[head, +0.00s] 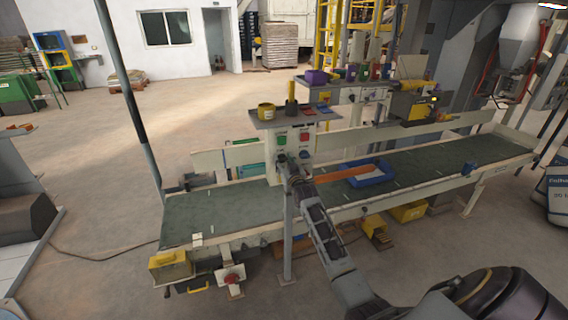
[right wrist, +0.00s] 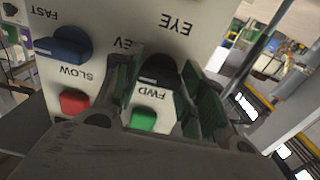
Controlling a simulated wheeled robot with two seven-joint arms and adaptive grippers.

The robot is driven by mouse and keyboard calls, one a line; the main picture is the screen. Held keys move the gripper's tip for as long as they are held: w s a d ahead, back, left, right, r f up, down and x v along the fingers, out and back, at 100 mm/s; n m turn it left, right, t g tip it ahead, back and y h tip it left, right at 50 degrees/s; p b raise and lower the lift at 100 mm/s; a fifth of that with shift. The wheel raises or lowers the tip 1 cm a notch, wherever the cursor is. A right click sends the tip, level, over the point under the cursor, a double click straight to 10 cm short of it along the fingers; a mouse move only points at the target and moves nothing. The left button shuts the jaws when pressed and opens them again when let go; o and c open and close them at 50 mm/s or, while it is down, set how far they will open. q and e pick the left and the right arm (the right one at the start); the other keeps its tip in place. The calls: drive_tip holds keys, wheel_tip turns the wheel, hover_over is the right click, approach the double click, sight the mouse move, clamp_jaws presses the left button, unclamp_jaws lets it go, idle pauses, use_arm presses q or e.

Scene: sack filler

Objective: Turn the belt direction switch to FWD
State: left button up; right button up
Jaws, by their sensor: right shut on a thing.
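The belt direction switch is a black knob (right wrist: 158,68) on a pale control panel, seen upside down in the right wrist view. The letters FWD show just below it, and part of a label ending in EV shows to its left. My right gripper (right wrist: 160,88) has its green-padded fingers on both sides of the knob and is shut on it. Which way the knob points is hard to tell. In the head view the panel (head: 294,133) stands over the belt, with my right gripper (head: 285,163) at its lower left; the gripper hides the switch there. My left gripper is not in view.
A green button (right wrist: 143,120), a red button (right wrist: 73,102) and a blue FAST/SLOW knob (right wrist: 64,46) sit close to the switch. A green conveyor belt (head: 430,164) runs below, carrying a blue tray (head: 378,180). A shelf above the panel holds a yellow cup (head: 266,111).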

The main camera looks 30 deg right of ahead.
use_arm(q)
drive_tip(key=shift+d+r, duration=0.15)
use_arm(e)
drive_tip(key=shift+n, duration=0.4)
drive_tip(key=shift+n+p, duration=0.5)
drive_tip(key=shift+n, duration=0.4)
drive_tip(key=n+p, duration=0.1)
drive_tip(key=n, duration=0.8)
drive_tip(key=shift+n, duration=0.4)
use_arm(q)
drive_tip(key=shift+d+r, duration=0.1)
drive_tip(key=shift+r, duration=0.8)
use_arm(e)
drive_tip(key=n, duration=0.5)
drive_tip(key=shift+n, duration=0.3)
drive_tip(key=o, duration=1)
drive_tip(key=shift+s, duration=0.1)
